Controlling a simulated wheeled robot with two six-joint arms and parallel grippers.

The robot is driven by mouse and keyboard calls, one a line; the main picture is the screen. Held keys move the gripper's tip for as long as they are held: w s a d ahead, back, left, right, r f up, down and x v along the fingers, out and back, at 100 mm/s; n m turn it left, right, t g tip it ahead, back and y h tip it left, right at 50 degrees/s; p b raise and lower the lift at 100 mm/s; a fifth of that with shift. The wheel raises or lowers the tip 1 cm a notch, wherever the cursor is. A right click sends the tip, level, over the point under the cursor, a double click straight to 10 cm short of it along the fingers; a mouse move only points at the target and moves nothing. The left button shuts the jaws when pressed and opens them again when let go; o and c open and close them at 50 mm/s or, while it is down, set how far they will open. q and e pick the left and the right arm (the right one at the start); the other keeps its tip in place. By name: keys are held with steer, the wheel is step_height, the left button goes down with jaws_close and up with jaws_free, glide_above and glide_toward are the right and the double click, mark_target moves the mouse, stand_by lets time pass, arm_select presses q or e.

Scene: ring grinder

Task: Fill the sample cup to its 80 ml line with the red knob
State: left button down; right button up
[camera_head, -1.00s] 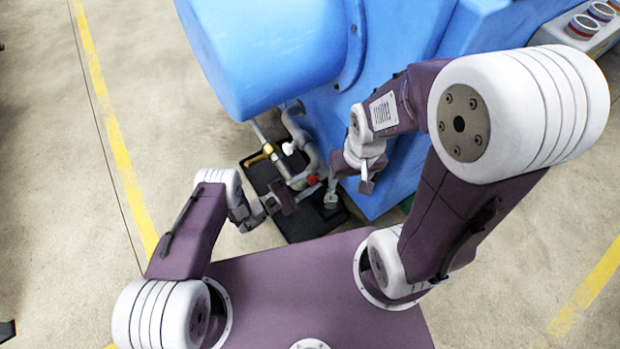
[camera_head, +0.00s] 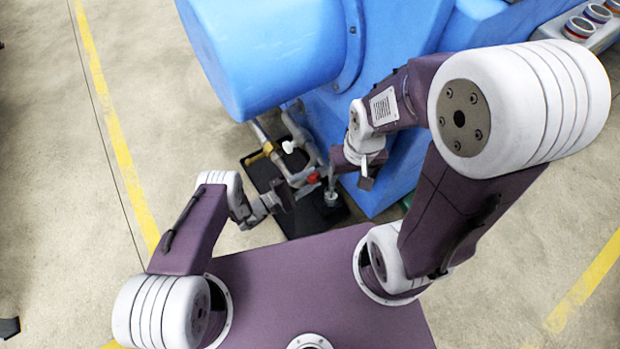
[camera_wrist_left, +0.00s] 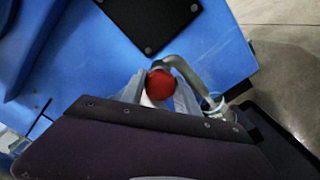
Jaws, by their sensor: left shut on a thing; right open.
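The red knob (camera_head: 313,178) sits on the grey pipework under the blue machine. It also shows in the left wrist view (camera_wrist_left: 160,84), between the fingers of my left gripper (camera_wrist_left: 158,92). That gripper (camera_head: 303,184) is shut on the knob. The clear sample cup (camera_head: 331,198) stands on the black tray just right of the knob, below the spout. In the left wrist view the cup (camera_wrist_left: 213,105) is partly hidden by my gripper body, and its liquid level and 80 ml line cannot be read. My right gripper (camera_head: 366,178) is open and empty, right of the cup.
The blue machine (camera_head: 270,50) overhangs the pipes. A yellow-handled valve (camera_head: 260,154) and a white knob (camera_head: 288,147) are on the pipework. The black tray (camera_head: 300,222) lies on the floor. Several ringed cups (camera_head: 580,27) stand far right.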

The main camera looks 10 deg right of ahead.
arm_select(q)
steer(key=c, duration=0.9)
jaws_free()
steer(key=p+v, duration=0.3)
steer(key=v, duration=0.6)
